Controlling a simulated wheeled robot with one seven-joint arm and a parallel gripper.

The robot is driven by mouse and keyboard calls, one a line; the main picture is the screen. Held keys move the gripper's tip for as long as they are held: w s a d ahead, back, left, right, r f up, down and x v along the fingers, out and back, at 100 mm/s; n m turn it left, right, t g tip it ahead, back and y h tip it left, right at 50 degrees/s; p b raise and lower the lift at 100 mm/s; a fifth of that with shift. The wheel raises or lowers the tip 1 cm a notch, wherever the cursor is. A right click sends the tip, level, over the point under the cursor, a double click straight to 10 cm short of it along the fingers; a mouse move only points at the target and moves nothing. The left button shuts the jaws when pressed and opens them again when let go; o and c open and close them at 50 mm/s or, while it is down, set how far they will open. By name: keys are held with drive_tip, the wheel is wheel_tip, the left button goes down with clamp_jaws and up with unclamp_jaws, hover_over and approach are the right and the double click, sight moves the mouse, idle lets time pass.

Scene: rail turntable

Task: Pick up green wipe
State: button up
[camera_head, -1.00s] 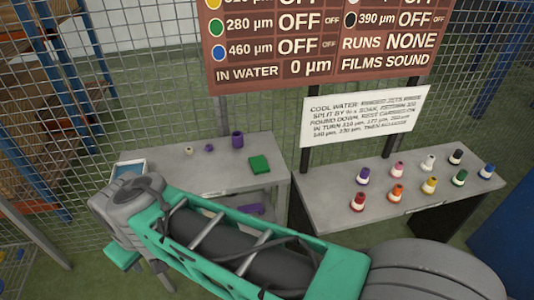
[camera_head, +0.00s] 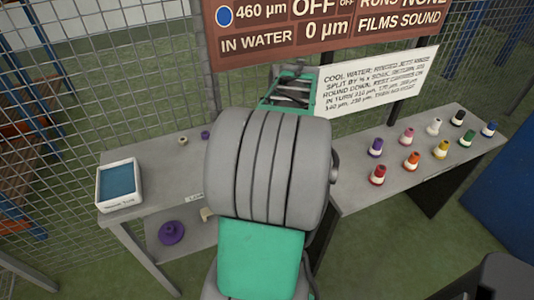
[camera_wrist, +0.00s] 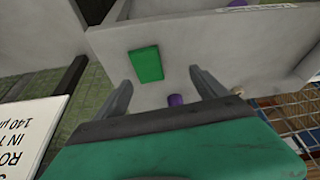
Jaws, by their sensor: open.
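The green wipe (camera_wrist: 146,64) is a flat green rectangle lying on the grey table top (camera_wrist: 185,45) in the wrist view. My gripper (camera_wrist: 163,90) is open, with its two dark fingers spread apart. The wipe shows beyond the fingers, toward the left one, with nothing held between them. In the head view my arm hides the wipe and the gripper.
A purple cylinder (camera_wrist: 176,100) stands near the right finger. A white tray of blue liquid (camera_head: 119,184) sits at the table's left end. The right table (camera_head: 400,185) bears several coloured bobbins. A sign (camera_head: 375,78) and mesh fence stand behind.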

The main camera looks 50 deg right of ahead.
drive_tip(key=d, duration=0.1)
drive_tip(key=s+f, duration=0.1)
drive_tip(key=d, duration=0.1)
drive_tip(key=shift+s+d+f, duration=0.25)
drive_tip(key=shift+s+d, duration=0.1)
drive_tip(key=shift+s, duration=0.05)
drive_tip(key=x, duration=0.7)
drive_tip(key=shift+w+a+r, duration=0.15)
drive_tip(key=shift+w, duration=0.1)
drive_tip(key=c, duration=1.4)
drive_tip(key=shift+r, duration=0.15)
drive_tip(key=shift+r, duration=0.3)
wheel_tip(320, 180, up, 3)
drive_tip(key=shift+f, duration=0.2)
drive_tip(key=s+r, duration=0.3)
drive_tip(key=s, duration=0.1)
drive_tip(key=s+r, duration=0.3)
drive_tip(key=s, duration=0.2)
drive_tip(key=s+r, duration=0.3)
drive_tip(key=s, duration=0.2)
drive_tip(key=shift+r, duration=0.3)
